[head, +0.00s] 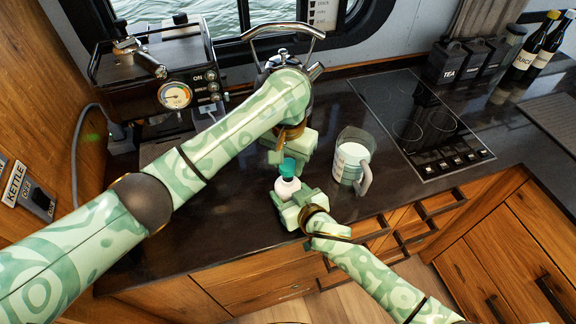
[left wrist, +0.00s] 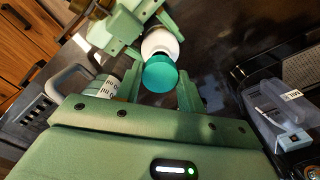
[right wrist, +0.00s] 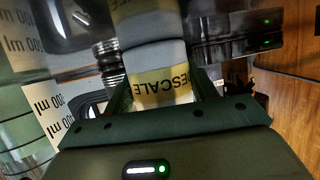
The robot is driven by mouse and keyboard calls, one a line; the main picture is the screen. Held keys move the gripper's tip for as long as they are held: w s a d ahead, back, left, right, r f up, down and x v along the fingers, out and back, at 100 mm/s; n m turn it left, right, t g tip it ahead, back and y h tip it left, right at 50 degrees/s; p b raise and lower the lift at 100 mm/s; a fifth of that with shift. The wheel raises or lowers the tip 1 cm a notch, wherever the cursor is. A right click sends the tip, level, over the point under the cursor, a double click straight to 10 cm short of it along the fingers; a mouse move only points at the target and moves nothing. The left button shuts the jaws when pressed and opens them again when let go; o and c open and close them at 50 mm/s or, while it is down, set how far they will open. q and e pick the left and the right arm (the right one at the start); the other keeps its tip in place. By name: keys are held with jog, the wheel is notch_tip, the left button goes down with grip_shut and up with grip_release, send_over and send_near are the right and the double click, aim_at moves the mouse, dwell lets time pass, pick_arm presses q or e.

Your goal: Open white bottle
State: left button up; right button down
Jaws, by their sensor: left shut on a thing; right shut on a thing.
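The white bottle (head: 286,187) stands upright near the counter's front edge, with its teal cap (head: 287,167) on top. My left gripper (head: 289,158) comes from above and is shut on the cap. In the left wrist view the cap (left wrist: 160,74) sits between the fingers, with the white bottle (left wrist: 160,43) beyond it. My right gripper (head: 288,198) is shut on the bottle's body, low down. In the right wrist view a yellow label (right wrist: 162,88) reading "ESCALE" shows between its fingers. The bottle's base is hidden.
A measuring jug (head: 349,162) stands close on the right of the bottle. A metal kettle (head: 300,70) is behind my left arm, and a coffee machine (head: 160,75) is at the back left. A hob (head: 425,120) lies to the right. Dark counter is clear left of the bottle.

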pick_arm(q)
jog(key=shift+r, duration=0.9)
pick_arm(e)
jog(key=shift+c, duration=2)
grip_release()
